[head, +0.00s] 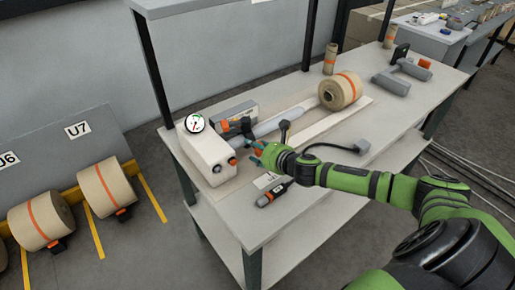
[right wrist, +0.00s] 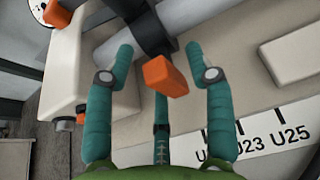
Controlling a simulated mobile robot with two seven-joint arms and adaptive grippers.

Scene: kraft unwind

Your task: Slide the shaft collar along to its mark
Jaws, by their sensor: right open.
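A grey shaft (head: 285,120) runs from the white housing (head: 207,155) toward a kraft roll (head: 340,91). A black shaft collar (right wrist: 146,28) with an orange handle (right wrist: 165,76) sits around the shaft near the housing in the right wrist view. My right gripper (head: 262,152) is at the collar; its teal fingers (right wrist: 158,58) are open, one on each side of the orange handle, with a third finger below it. I cannot tell whether any finger touches. A white label strip (right wrist: 262,142) with tick marks reading U23 and U25 lies on the bench below the shaft. My left gripper is out of view.
The bench (head: 310,200) also holds a black and orange hand tool (head: 274,194), a grey block with a cable (head: 362,147), a small upright roll (head: 330,58) and a grey bracket (head: 402,77). A black post (head: 284,131) stands by the shaft.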

